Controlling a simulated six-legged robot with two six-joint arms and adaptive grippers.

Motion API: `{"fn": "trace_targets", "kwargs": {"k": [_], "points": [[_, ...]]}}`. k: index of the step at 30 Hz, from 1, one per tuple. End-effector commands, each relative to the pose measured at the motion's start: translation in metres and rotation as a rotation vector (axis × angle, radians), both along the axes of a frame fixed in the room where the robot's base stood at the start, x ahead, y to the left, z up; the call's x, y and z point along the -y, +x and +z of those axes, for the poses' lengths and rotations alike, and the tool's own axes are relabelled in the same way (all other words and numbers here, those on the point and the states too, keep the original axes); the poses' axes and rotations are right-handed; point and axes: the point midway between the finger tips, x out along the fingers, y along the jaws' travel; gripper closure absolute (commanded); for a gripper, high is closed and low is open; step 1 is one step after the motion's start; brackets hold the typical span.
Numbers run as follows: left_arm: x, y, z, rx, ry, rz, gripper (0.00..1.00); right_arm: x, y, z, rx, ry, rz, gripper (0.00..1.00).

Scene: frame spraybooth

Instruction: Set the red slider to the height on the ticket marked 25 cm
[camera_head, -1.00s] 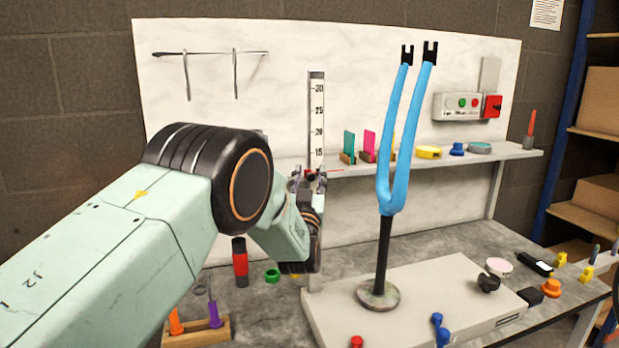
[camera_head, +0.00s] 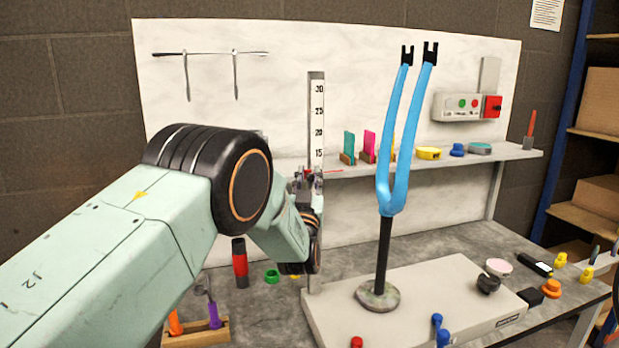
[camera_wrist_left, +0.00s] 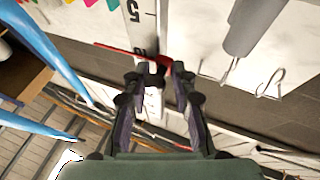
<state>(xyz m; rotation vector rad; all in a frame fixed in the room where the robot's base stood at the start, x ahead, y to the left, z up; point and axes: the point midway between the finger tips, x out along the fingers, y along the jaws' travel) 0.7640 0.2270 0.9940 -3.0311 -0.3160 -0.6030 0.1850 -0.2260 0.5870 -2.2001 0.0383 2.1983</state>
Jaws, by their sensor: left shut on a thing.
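The red slider (camera_wrist_left: 158,63) is on the scale, with a thin red pointer reaching to one side. In the head view the pointer is a little below the 15 mark. My left gripper (camera_head: 308,178) is shut on the slider, its fingers on either side of it in the left wrist view (camera_wrist_left: 157,85). I see no ticket marked 25 cm that I can read. My right gripper is not in view.
A blue fork (camera_head: 390,150) stands on a black post on the grey base plate (camera_head: 430,290), right of the scale. A shelf (camera_head: 470,158) carries coloured cards and caps. Bottles, caps and a wooden holder (camera_head: 210,333) lie on the bench.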

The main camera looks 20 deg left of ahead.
Motion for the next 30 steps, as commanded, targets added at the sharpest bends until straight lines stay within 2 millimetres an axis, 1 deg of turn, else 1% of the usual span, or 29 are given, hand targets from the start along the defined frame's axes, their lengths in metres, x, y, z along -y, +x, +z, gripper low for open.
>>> {"fn": "trace_targets", "kwargs": {"k": [1, 5, 8, 15, 21, 24, 30], "points": [[0.006, 0.001, 0.002, 0.002, 0.008, -0.014, 1.00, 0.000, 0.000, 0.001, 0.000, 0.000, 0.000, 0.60], [0.007, 0.001, 0.012, 0.001, 0.008, -0.015, 1.00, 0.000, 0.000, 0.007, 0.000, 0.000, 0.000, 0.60], [0.007, 0.001, 0.028, 0.001, 0.008, -0.015, 1.00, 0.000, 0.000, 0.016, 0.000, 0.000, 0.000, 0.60], [0.007, 0.001, 0.081, 0.003, 0.008, -0.015, 1.00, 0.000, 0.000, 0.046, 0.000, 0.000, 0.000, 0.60], [0.007, 0.001, 0.120, 0.003, 0.009, -0.015, 1.00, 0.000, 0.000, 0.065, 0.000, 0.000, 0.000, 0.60], [0.007, 0.001, 0.134, 0.002, 0.009, -0.016, 1.00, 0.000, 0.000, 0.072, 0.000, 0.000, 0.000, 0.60], [0.007, 0.000, 0.150, 0.003, 0.009, -0.015, 1.00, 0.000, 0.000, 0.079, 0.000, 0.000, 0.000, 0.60]]}}
